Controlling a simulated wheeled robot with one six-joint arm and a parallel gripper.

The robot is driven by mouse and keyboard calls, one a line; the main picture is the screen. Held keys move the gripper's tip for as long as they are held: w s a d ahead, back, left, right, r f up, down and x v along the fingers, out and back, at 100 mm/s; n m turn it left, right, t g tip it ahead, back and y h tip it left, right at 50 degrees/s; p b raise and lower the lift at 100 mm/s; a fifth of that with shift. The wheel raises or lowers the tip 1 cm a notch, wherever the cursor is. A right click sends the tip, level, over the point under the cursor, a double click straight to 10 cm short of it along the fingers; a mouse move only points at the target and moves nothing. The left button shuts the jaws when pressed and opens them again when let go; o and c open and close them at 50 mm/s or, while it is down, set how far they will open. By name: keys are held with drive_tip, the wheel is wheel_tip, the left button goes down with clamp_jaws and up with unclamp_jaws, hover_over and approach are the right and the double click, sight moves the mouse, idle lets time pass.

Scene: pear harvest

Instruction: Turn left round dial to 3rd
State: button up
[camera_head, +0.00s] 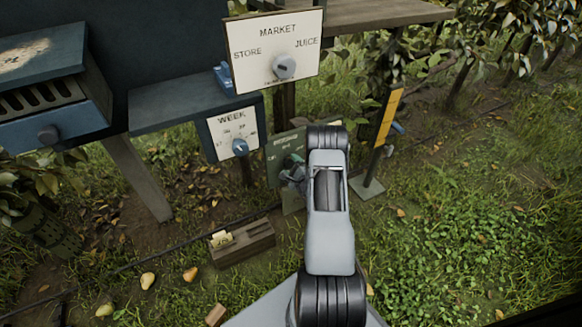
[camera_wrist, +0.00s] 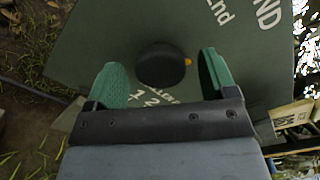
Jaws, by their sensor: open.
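A dark round dial (camera_wrist: 163,64) with a small orange pointer sits on a green panel (camera_wrist: 95,45) in the wrist view. The pointer faces right in that view. "2nd" is printed at its upper right, and the lettering below is partly hidden by my gripper. My gripper (camera_wrist: 162,80) is open, its green fingers on either side of the dial with gaps. In the head view the green panel (camera_head: 276,160) is partly covered by my arm, and my gripper (camera_head: 291,163) is at it. A white WEEK panel (camera_head: 224,122) with a blue round dial (camera_head: 240,147) stands just left.
A MARKET sign (camera_head: 272,35) with a grey knob stands above. A yellow post sign (camera_head: 389,117) stands to the right. A wooden box (camera_head: 242,243) and several pears (camera_head: 148,280) lie on the ground. Grass at right is open.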

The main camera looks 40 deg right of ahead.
drive_tip(key=s+a+p, duration=0.2)
drive_tip(key=s, duration=1.1)
drive_tip(key=shift+s+p, duration=0.35)
drive_tip(key=shift+p, duration=0.05)
drive_tip(key=shift+d, duration=0.1)
